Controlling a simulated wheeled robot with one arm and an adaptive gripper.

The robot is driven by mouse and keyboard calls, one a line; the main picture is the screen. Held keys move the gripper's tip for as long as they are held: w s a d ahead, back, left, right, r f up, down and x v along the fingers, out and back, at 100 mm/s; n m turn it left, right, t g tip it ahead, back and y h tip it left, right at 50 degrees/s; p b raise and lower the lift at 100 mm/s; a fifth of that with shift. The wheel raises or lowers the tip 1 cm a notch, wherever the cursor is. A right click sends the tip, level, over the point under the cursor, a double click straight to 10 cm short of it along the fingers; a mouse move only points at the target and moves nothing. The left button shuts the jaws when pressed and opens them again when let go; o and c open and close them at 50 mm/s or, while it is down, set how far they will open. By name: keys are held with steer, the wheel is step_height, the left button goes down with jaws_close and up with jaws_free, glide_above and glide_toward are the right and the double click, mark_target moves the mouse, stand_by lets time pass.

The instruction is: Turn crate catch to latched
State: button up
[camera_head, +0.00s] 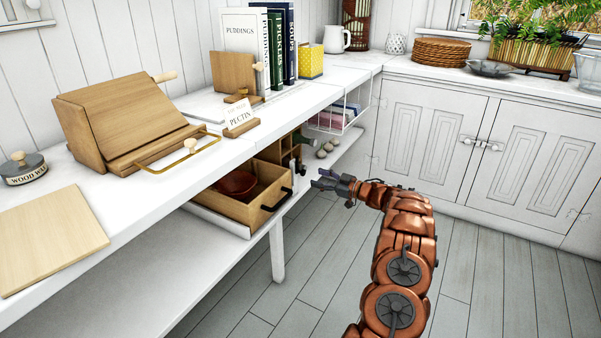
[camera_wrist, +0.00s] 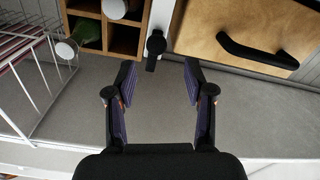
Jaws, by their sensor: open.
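The crate catch (camera_wrist: 155,47) looks like a small black lever with a round pivot, on a white strip between a wooden compartment crate (camera_wrist: 90,8) and a wooden drawer front in the wrist view. Its short arm points toward the bottom of that picture. My gripper (camera_wrist: 160,82) is open and empty, with the catch just beyond the gap between its fingertips and apart from them. In the head view my gripper (camera_head: 322,180) is in front of the lower shelf, right of the open drawer. I cannot tell whether the catch stands latched.
The open drawer (camera_head: 268,208) holds a dark red bowl (camera_head: 236,184); its black handle (camera_wrist: 258,50) is close to my fingers. A white wire basket (camera_wrist: 28,60) and a green bottle (camera_wrist: 86,35) are on the other side. The floor (camera_head: 470,265) is clear.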

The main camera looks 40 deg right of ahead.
mark_target(304, 173)
steer(key=x, duration=0.2)
steer(key=b+x, duration=0.1)
steer(key=x, duration=0.2)
steer(key=shift+d+f, duration=0.1)
steer(key=shift+d, duration=0.1)
steer(key=shift+w+a+b, duration=0.2)
steer(key=shift+w+b, duration=0.15)
steer(key=shift+w, duration=0.35)
jaws_close()
